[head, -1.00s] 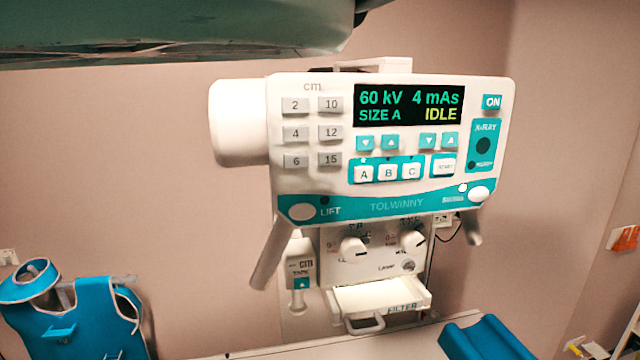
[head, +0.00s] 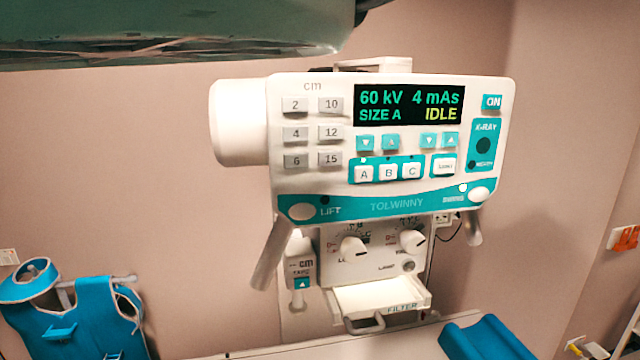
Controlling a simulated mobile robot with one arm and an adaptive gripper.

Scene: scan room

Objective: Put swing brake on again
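The X-ray unit's control head (head: 390,140) faces me in the middle of the head view. Its display (head: 408,105) reads 60 kV, 4 mAs, SIZE A, IDLE. The white oval swing button (head: 479,194) is at the lower right of the teal band, beside a blurred label that seems to read SWING. The small lamp (head: 463,188) above that label looks white and lit. The lift button (head: 303,211) is at the lower left, and its small lamp (head: 325,200) is dark. A handle hangs below each side. My gripper is not in view.
Below the head are two knobs (head: 352,245), a tape holder (head: 299,281) and a filter tray (head: 380,298). A table edge with a blue cushion (head: 488,338) is at the bottom. A blue apron (head: 85,320) hangs at left. A dark green shape (head: 180,35) covers the top left.

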